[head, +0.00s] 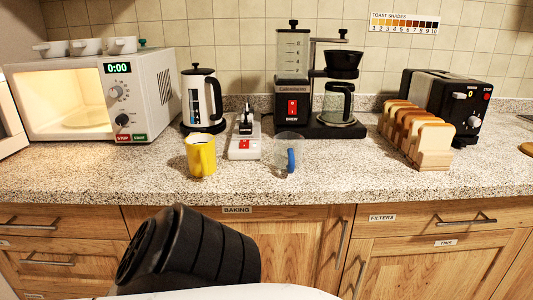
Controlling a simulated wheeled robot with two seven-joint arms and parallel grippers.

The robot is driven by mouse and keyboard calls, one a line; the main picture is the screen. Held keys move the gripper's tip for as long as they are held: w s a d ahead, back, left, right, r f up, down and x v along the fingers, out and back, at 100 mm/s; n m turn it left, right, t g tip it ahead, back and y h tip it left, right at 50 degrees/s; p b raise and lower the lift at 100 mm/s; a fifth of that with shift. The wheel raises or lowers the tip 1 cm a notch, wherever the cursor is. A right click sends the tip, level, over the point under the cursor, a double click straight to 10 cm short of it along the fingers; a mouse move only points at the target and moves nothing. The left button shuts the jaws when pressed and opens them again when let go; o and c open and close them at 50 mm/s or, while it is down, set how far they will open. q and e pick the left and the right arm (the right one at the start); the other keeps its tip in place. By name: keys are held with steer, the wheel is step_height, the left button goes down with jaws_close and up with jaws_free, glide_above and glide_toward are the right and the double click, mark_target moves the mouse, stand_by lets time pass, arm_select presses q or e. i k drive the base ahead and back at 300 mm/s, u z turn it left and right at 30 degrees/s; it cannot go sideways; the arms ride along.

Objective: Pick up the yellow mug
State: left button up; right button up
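The yellow mug (202,159) stands upright on the speckled countertop, left of the middle in the head view and near the counter's front edge. Neither of my grippers is in view. A black ribbed part of my own body shows below the mug, in front of the drawers.
A power strip (245,147) and a clear glass with a blue handle (288,153) stand right of the mug. Behind are a kettle (202,99) and coffee maker (318,128). A lit microwave (150,92) is left; a toast rack (433,159) is right.

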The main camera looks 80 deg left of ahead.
mark_target(201, 148)
steer(key=k, duration=0.85)
steer(key=u, duration=2.55)
